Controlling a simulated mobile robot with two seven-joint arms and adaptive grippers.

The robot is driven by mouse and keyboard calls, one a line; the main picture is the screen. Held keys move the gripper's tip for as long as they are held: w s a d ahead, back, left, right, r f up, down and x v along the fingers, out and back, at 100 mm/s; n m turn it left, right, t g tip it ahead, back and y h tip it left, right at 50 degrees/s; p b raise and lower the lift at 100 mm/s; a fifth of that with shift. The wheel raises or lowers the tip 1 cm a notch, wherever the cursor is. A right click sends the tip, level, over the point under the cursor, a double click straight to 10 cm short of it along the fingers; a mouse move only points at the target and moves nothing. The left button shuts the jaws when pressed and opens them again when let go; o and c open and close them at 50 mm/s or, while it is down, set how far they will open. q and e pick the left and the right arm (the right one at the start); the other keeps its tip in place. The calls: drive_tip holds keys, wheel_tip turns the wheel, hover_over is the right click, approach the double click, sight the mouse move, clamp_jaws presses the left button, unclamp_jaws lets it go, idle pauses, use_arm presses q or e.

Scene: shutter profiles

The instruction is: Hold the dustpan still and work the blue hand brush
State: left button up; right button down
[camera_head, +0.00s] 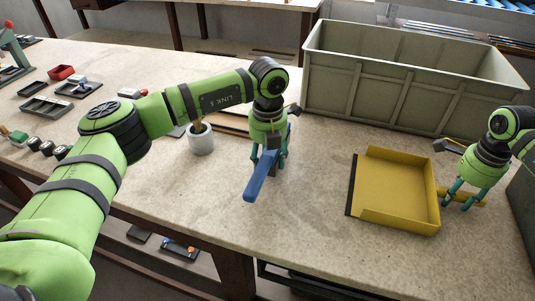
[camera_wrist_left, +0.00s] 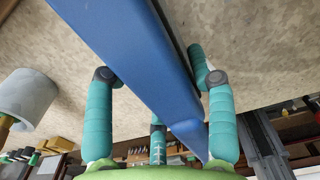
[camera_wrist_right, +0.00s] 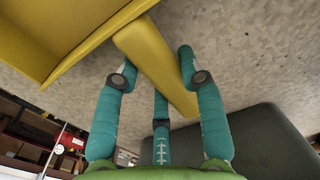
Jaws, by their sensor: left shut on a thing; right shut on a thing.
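The blue hand brush (camera_head: 262,176) is in the middle of the head view, over the bench. My left gripper (camera_head: 268,165) is shut on it; in the left wrist view the blue brush (camera_wrist_left: 135,60) runs between the teal fingers. The yellow dustpan (camera_head: 398,188) lies on the bench to the right of the brush, its dark front edge facing the brush. My right gripper (camera_head: 464,200) is shut on the dustpan's handle, which also shows between the fingers in the right wrist view (camera_wrist_right: 155,62). Whether the brush's bristles touch the bench cannot be told.
A large grey-green crate (camera_head: 400,80) stands behind the dustpan. A white cup (camera_head: 201,141) holding a brown handle stands left of the brush. The bench between brush and dustpan is clear.

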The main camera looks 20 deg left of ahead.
sight(300, 182)
use_arm(q)
drive_tip(key=shift+f, duration=1.3)
drive_tip(key=shift+d, duration=1.4)
drive_tip(key=shift+d, duration=0.1)
drive_tip(key=shift+d, duration=1.35)
drive_tip(key=shift+d, duration=1.35)
drive_tip(key=shift+d, duration=0.1)
